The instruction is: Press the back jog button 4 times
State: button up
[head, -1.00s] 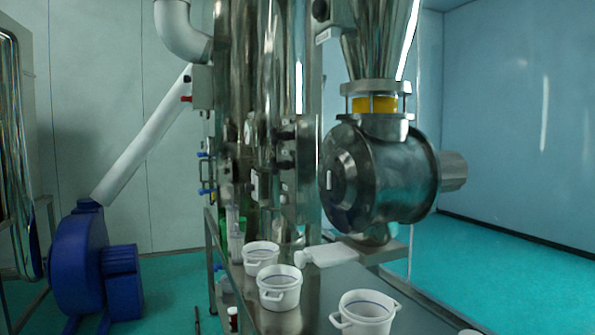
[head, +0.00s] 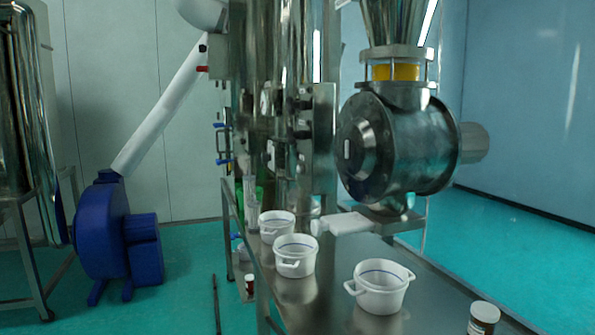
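No back jog button can be made out in the head view. The steel machine column (head: 285,60) stands at the centre, with small fittings on its side too small to tell apart. A round steel housing (head: 400,145) with a yellow ring (head: 394,72) above it stands to its right. My gripper is not in view.
A blue blower (head: 105,238) stands on the green floor at left. Floor between blower and table is mostly clear.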

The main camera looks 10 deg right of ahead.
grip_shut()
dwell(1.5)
